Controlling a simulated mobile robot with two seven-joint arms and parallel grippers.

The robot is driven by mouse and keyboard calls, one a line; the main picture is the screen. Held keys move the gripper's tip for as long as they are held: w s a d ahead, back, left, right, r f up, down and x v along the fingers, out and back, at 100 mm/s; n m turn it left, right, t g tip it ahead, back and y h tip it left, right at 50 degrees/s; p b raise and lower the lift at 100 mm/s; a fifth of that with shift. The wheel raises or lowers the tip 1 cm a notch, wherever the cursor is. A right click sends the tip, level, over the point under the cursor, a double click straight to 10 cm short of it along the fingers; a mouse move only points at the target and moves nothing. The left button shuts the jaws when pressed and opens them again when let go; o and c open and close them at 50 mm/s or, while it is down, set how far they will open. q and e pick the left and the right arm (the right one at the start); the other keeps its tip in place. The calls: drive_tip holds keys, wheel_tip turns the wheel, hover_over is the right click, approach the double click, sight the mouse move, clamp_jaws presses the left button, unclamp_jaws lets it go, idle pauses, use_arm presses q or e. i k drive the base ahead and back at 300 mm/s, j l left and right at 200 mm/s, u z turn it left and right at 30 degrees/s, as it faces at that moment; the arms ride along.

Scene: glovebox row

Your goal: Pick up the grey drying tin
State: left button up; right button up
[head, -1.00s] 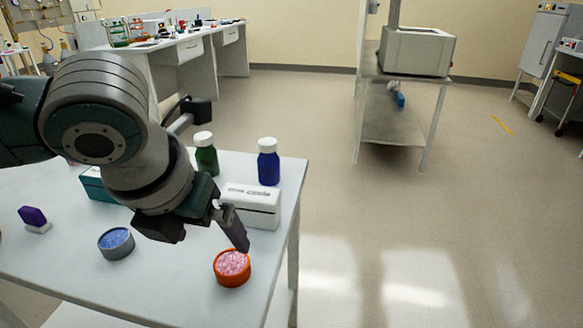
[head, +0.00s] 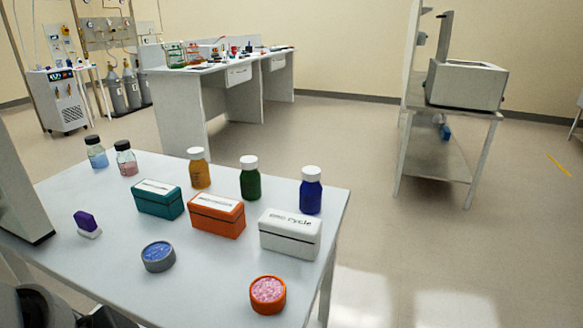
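The grey drying tin (head: 158,258) is a small round open tin filled with blue granules. It stands upright on the white table, left of centre in the head view. Nothing touches it and its whole top shows. Part of my arm shows at the bottom left corner, cut off by the frame edge, apart from the tin. I cannot make out gripper fingers on it. My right gripper is not in view.
An orange tin (head: 267,297) with pink granules stands near the table's front right edge. Teal (head: 159,201), orange (head: 216,216) and white (head: 290,236) boxes stand behind, with several bottles. A purple item (head: 85,222) stands left of the grey tin.

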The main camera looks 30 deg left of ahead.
sight(159, 256)
drive_tip(key=u, duration=1.8)
drive_tip(key=i+j+z, duration=0.1)
drive_tip(key=i+j, duration=0.2)
drive_tip(key=i+j+z, duration=0.1)
drive_tip(key=i+j, duration=0.2)
drive_tip(key=j, duration=0.25)
